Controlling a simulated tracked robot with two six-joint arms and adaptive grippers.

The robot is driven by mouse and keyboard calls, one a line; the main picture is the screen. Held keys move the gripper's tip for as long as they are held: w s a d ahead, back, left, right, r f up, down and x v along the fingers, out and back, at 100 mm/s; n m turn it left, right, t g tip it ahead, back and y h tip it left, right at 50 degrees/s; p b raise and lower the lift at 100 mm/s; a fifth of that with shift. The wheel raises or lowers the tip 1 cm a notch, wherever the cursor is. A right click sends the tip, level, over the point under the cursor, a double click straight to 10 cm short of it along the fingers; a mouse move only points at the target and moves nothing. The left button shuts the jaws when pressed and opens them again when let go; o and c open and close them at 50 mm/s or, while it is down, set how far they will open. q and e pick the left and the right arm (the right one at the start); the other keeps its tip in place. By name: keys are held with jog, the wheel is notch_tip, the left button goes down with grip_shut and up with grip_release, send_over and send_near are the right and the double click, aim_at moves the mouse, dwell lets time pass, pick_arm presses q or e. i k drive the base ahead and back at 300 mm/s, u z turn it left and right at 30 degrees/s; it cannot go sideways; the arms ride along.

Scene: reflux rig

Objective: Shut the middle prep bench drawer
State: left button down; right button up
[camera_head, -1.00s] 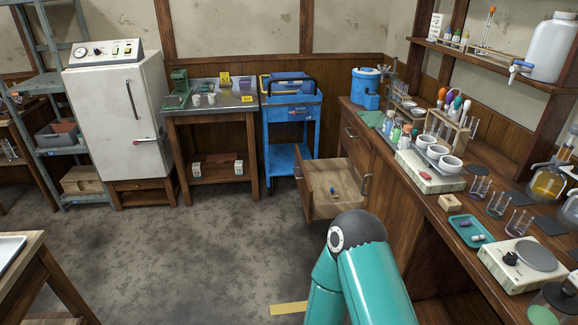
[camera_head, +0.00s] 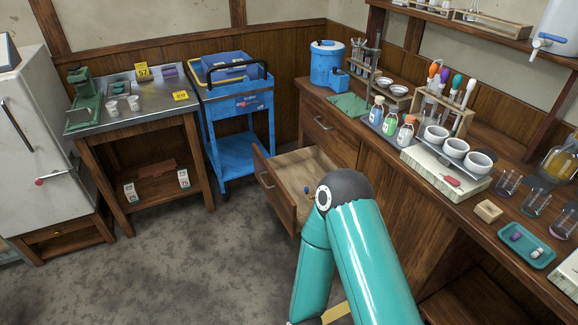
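The prep bench (camera_head: 455,243) runs along the right side. Its middle drawer (camera_head: 274,199) is pulled out, with its front and handle facing left toward the floor. A small blue item shows inside the drawer, beside my arm. A shut drawer (camera_head: 327,129) sits higher and farther back on the bench. My teal arm rises from the bottom of the view, and its dark elbow covers the near part of the open drawer. Neither of my grippers shows in the view.
A blue cart (camera_head: 237,150) stands beyond the drawer, next to a metal-topped table (camera_head: 137,105). A white cabinet (camera_head: 33,142) is at the far left. The floor (camera_head: 190,265) left of the drawer is clear. Bottles, crucibles and a blue tray (camera_head: 524,244) stand on the bench.

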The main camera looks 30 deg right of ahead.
aim_at(284, 178)
jog(key=z, duration=0.4)
jog(key=i, duration=1.1)
jog(key=z, duration=1.1)
jog(key=i, duration=0.55)
jog(key=z, duration=0.3)
jog(key=k, duration=0.85)
jog(key=z, duration=0.25)
jog(key=i, duration=0.85)
jog(key=u, duration=0.1)
